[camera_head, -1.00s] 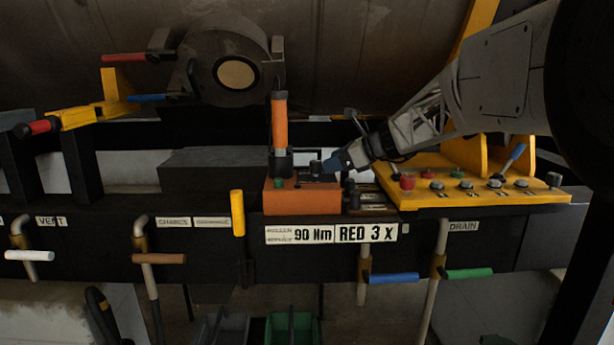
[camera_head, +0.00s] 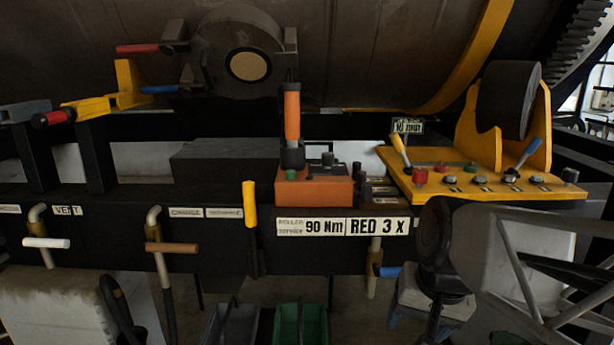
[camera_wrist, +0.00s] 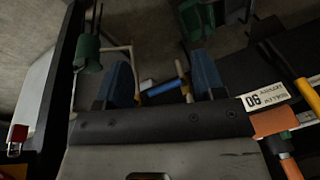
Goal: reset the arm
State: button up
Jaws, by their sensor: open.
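My gripper (camera_wrist: 162,72) is in the wrist view, its two blue fingers spread apart with nothing held between them. Beyond the gap a blue handle (camera_wrist: 161,88) shows; it looks farther off than the fingertips, and I cannot tell the exact distance. In the head view my arm comes in at the lower right, in front of the rail and below the yellow control panel (camera_head: 432,186). The fingertips are hard to make out there, low in the picture. The orange box (camera_head: 315,192) with its upright orange-handled tool (camera_head: 292,118) stands free of my gripper.
The black rail carries a white handle (camera_head: 46,243), a brown handle (camera_head: 172,247) and a yellow lever (camera_head: 250,205). A green bin (camera_head: 300,324) stands below. An orange part (camera_wrist: 270,122) shows right in the wrist view.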

jog(key=s+d+f+n+h, duration=0.1)
jog(key=s+f+n, duration=0.1)
jog(key=s, duration=0.3)
jog(key=shift+d+f+n, duration=0.4)
jog(key=shift+f, duration=0.1)
jog(key=shift+s, duration=0.1)
dwell(0.7)
